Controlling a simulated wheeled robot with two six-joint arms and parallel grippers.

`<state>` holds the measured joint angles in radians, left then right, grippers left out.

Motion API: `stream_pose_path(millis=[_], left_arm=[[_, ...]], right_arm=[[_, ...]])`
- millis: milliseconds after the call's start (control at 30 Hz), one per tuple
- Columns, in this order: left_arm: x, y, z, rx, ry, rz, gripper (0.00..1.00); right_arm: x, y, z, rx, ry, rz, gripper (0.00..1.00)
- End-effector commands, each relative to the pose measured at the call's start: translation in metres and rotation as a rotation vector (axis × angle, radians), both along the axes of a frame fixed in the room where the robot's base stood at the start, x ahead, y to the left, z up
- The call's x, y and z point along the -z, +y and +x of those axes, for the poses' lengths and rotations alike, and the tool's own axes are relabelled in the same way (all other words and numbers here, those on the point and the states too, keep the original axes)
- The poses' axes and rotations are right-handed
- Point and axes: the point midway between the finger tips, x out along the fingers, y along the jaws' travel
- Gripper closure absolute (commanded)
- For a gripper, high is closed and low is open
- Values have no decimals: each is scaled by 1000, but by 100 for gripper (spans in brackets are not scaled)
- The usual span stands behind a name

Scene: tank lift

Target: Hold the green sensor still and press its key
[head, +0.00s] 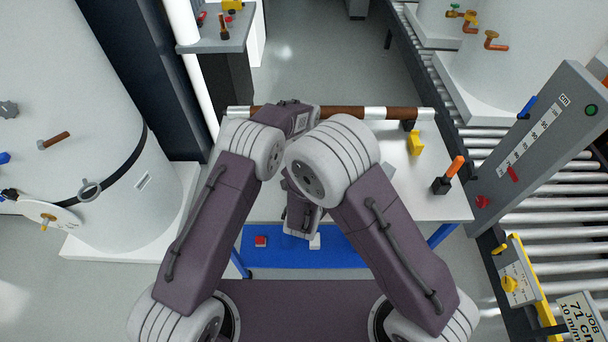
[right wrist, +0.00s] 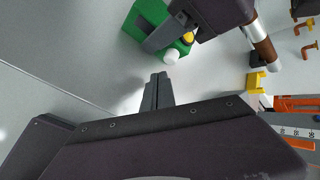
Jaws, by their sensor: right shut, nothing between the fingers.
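The green sensor (right wrist: 146,14) is at the top of the right wrist view, with a yellow part (right wrist: 188,36) and a round white knob (right wrist: 171,57) on its near side. Which of these is the key I cannot tell. A dark finger of my left gripper (right wrist: 165,36) lies across the sensor; its other finger is hidden, so I cannot see whether it grips. My right gripper (right wrist: 157,79) is shut and empty, its tips just below the white knob and apart from it. In the head view my arms hide the sensor and the fingertips.
A brown rod with pale bands (head: 345,113) lies along the white table's (head: 400,190) far edge. A yellow block (head: 415,142) and an orange-handled lever (head: 449,174) stand on the right.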

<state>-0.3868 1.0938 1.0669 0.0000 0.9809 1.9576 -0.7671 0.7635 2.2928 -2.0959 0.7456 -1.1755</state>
Motion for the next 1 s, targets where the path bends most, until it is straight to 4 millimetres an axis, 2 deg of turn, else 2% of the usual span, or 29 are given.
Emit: stream_pose_path(millis=[1000], left_arm=[[0,0,0,0,0,0,88]], right_arm=[[0,0,11,0,0,0,100]])
